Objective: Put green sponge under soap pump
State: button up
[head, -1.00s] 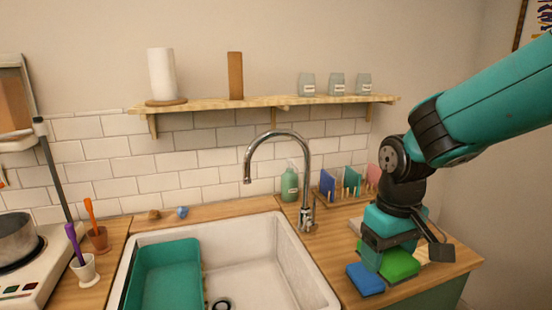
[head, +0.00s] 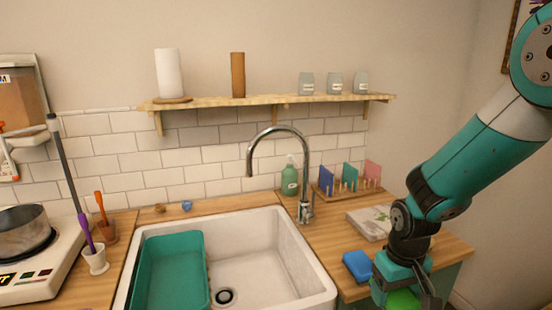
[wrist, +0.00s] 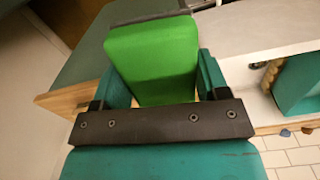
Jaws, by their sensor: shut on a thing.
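The green sponge (wrist: 153,60) is a bright green block clamped between the two fingers of my gripper (wrist: 155,85) in the wrist view. In the head view my gripper (head: 402,285) is at the lower right, by the counter's front edge. The green sponge (head: 403,299) shows partly below it, cut off by the frame's bottom edge. The soap pump (head: 289,178) is a green bottle standing upright at the back of the counter, behind and left of the faucet. My gripper is well apart from it, in front and to the right.
A blue sponge (head: 357,265) lies on the wooden counter left of my gripper. The faucet (head: 306,180) stands close to the pump. A rack with colored cards (head: 349,180) is right of the pump. A white box or book (head: 368,222) lies on the counter. The sink (head: 265,262) holds a teal tub (head: 168,275).

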jog(key=s+d+f+m, duration=0.2)
jog(key=d+f, duration=0.3)
jog(key=f, duration=0.6)
jog(key=shift+s+d+f, duration=0.15)
jog(key=shift+s+f, duration=0.1)
jog(key=shift+f, duration=0.15)
